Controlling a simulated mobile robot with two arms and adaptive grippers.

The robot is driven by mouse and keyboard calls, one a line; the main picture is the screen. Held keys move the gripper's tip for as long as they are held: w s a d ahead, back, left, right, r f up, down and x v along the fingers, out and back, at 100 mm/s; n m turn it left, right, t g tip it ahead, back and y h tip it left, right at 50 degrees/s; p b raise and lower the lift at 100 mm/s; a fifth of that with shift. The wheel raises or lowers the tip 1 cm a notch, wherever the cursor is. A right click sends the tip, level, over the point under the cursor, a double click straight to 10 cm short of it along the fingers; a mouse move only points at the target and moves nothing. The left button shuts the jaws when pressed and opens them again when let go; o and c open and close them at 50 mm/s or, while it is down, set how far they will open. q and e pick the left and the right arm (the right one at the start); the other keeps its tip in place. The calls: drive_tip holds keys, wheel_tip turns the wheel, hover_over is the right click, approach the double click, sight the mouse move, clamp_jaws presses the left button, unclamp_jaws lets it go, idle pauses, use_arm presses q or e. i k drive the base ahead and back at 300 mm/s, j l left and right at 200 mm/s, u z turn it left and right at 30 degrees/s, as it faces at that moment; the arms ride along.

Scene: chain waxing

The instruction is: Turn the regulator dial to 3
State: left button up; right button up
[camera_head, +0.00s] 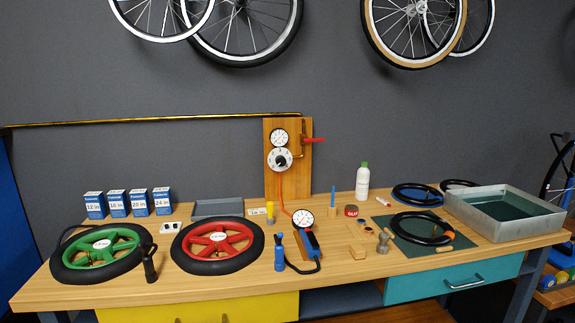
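The regulator dial (280,160) is a round pale disc with a dark centre knob, on an upright wooden board (304,186) at the back of the workbench. Its numbers and pointer are too small to read. A round white gauge (279,137) sits just above it. A red lever (314,140) sticks out to the right, and an orange hose (281,190) runs down from the dial. Neither of my grippers is in view.
The wooden workbench (370,262) carries a green-hubbed wheel (92,247), a red-hubbed wheel (217,240), an inflator with a gauge (303,218) and a blue pump (280,250). A white bottle (362,182) and metal tray (505,212) stand to the right. Small boxes (138,201) stand left.

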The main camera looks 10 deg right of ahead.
sight(280, 161)
drive_tip(key=i+l, duration=0.15)
drive_tip(key=l, duration=0.2)
drive_tip(key=i+l, duration=0.1)
drive_tip(key=l, duration=0.2)
drive_tip(key=i+l, duration=0.15)
drive_tip(key=l, duration=0.2)
drive_tip(key=i+l+z, duration=0.1)
drive_tip(key=l, duration=0.25)
